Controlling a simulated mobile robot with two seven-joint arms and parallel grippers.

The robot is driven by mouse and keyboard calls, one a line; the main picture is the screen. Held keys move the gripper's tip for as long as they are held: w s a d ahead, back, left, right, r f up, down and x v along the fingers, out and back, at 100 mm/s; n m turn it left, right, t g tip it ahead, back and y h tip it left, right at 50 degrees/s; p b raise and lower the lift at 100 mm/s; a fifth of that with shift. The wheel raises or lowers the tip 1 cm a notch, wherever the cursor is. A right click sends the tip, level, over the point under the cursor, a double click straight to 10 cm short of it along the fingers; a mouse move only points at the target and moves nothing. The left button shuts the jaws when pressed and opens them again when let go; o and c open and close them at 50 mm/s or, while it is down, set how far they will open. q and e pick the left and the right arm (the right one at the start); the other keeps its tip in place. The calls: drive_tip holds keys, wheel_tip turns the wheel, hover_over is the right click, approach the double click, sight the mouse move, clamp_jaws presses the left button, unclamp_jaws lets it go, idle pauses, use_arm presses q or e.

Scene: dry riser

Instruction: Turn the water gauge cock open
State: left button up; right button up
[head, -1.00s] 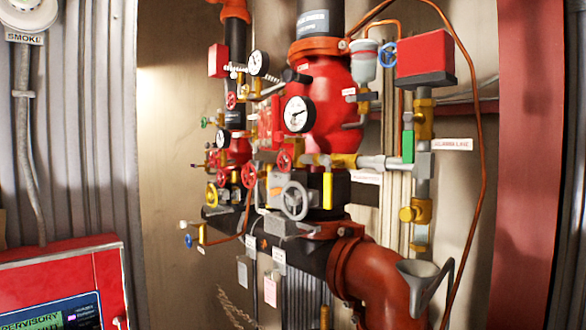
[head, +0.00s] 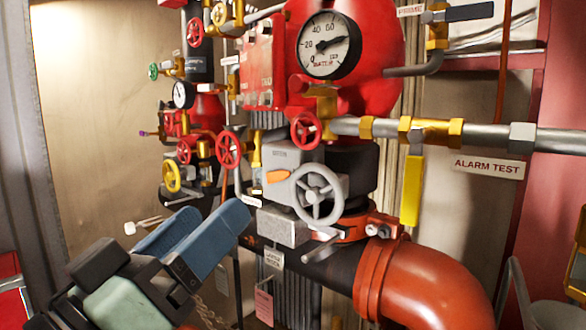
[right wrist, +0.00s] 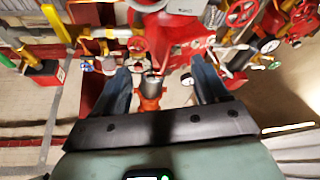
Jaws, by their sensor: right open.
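A white-faced dial gauge (head: 330,45) marked as water sits on the large red valve body. Below it is a brass fitting (head: 327,100) with a small red handwheel (head: 306,131). I cannot tell for certain that this wheel is the water gauge cock, or how far it is turned. My right gripper (head: 216,213) is open, with blue fingers and nothing seen between them. It is below and left of the red wheel, apart from it in the picture. In the right wrist view, the open fingers (right wrist: 162,85) frame pipework beyond them. My left gripper is not in view.
A grey handwheel (head: 318,194) sits on a grey box right of my right gripper. A yellow lever (head: 411,190) hangs from the alarm test pipe (head: 480,137). Several red handwheels and a yellow wheel (head: 171,176) crowd the left. A thick orange pipe (head: 430,285) bends at lower right.

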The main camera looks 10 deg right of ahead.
sight(303, 134)
drive_tip(key=w+d+r+p, duration=0.1)
drive_tip(key=w+d+r, duration=0.1)
drive_tip(key=d, duration=0.1)
drive_tip(key=w+d+r+m+p, duration=0.1)
drive_tip(key=w+d+r, duration=0.1)
drive_tip(key=d, duration=0.2)
drive_tip(key=w+d+r+m+g+h+p, duration=0.1)
drive_tip(key=d+r, duration=0.2)
drive_tip(key=shift+w+d+r, duration=0.1)
drive_tip(key=shift+w+d, duration=0.25)
drive_tip(key=shift+w, duration=0.05)
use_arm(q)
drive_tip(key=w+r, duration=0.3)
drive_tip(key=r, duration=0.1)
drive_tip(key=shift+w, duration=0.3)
use_arm(e)
drive_tip(key=c, duration=1.1)
